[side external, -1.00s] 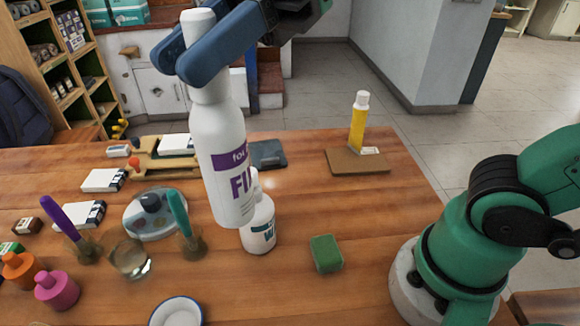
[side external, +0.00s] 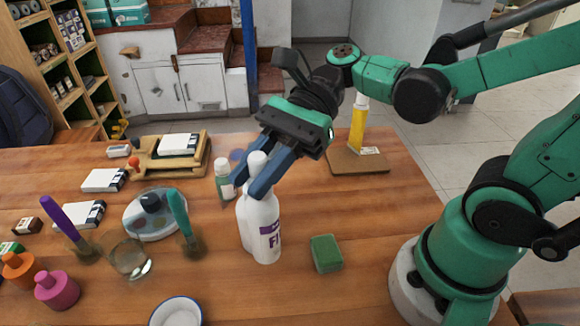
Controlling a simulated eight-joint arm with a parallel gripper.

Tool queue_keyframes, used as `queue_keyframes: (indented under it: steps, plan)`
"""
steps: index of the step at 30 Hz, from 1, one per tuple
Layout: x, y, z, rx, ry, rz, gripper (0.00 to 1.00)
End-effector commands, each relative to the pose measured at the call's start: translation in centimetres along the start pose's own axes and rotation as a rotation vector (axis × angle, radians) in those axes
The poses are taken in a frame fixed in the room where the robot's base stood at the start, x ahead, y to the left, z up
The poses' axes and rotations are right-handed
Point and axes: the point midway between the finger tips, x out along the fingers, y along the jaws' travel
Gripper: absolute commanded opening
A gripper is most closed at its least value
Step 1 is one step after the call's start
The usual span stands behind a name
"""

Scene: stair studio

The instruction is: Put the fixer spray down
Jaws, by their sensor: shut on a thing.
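The fixer spray (side external: 265,228) is a white bottle with a purple label band and the letters "FI". It stands about upright near the middle of the wooden table. Its base is at or very close to the tabletop; I cannot tell if it touches. My gripper (side external: 246,186) reaches in from the upper right, its blue fingers shut around the upper part of the bottle. The fingers hide part of the bottle's neck.
A green sponge block (side external: 326,253) lies just right of the bottle. A glass jar (side external: 130,258), brush pots and a palette (side external: 150,222) are left. A yellow bottle (side external: 357,120) stands on a brown board (side external: 345,162). Table (side external: 385,235) right of the sponge is clear.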

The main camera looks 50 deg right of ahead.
Motion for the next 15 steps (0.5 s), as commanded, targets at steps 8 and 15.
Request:
queue_keyframes:
  steps: [8,15]
  plan:
    - [0.8,-0.1,-2.0,0.0,0.0,0.0,0.0]
    - [1.6,-0.1,-3.8,0.0,0.0,0.0,0.0]
